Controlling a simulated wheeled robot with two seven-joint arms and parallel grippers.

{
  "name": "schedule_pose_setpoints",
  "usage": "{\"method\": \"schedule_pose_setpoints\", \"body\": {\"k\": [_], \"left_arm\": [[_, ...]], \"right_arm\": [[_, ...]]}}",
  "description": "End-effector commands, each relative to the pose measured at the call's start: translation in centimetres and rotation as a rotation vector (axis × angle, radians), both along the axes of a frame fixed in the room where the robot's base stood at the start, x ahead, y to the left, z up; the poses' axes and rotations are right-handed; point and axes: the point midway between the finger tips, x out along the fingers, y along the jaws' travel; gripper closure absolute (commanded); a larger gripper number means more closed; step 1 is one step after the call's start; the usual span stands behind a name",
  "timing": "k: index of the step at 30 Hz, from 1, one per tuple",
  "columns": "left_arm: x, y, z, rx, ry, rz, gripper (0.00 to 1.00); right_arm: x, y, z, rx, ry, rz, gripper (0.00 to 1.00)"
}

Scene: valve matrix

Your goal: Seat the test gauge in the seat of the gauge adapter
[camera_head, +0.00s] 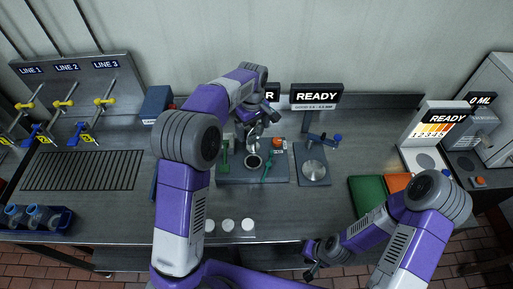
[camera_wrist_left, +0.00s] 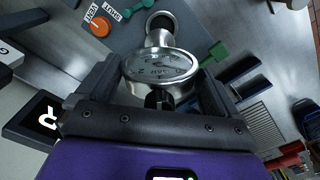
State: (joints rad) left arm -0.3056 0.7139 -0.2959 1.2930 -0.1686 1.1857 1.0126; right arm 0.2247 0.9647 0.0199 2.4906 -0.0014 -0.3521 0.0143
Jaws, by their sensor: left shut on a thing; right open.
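The test gauge (camera_wrist_left: 162,67) is a round silver dial held between the fingers of my left gripper (camera_wrist_left: 152,85); its face shows in the left wrist view. In the head view my left gripper (camera_head: 257,131) is over the gauge adapter (camera_head: 232,176), a grey plate with green handles and an orange knob. The adapter's seat (camera_head: 253,162) is a dark round opening in a light ring, and the gauge (camera_head: 252,147) appears just behind it. The seat (camera_wrist_left: 160,21) is beyond the gauge in the left wrist view. Whether they touch is unclear. My right gripper (camera_head: 318,262) is open and empty at the bench's front edge.
A grey stand with a silver disc and blue lever (camera_head: 314,170) is right of the adapter. Several white discs (camera_head: 228,225) lie in front. Green (camera_head: 368,192) and orange pads lie at right, valve lines (camera_head: 65,104) at left. Bare bench lies between the adapter and the discs.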

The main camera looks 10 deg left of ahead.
Motion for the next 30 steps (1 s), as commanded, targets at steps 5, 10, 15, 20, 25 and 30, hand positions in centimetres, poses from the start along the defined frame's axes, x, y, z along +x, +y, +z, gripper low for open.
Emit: {"method": "schedule_pose_setpoints", "body": {"k": [5, 10, 15, 20, 25, 30], "left_arm": [[-0.1, 0.0, -3.1, 0.001, 0.006, -0.001, 0.49], [-0.1, 0.0, -4.8, 0.0, 0.004, 0.0, 0.49], [-0.1, 0.0, -7.6, 0.001, 0.004, -0.001, 0.49], [-0.1, 0.0, -9.2, 0.0, 0.004, -0.001, 0.49], [-0.1, 0.0, -9.3, 0.0, 0.001, -0.001, 0.49], [-0.1, 0.0, -9.5, 0.0, 0.001, -0.001, 0.49]], "right_arm": [[0.0, 0.0, 0.0, 0.0, 0.001, 0.0, 0.57], [0.0, 0.0, 0.0, 0.0, 0.0, 0.0, 0.57], [0.0, 0.0, 0.1, 0.0, 0.0, 0.0, 0.57], [0.0, 0.0, 0.1, 0.0, 0.0, 0.0, 0.57], [0.0, 0.0, 0.1, 0.0, 0.0, 0.0, 0.57], [0.0, 0.0, 0.0, 0.0, 0.0, 0.0, 0.57]]}}
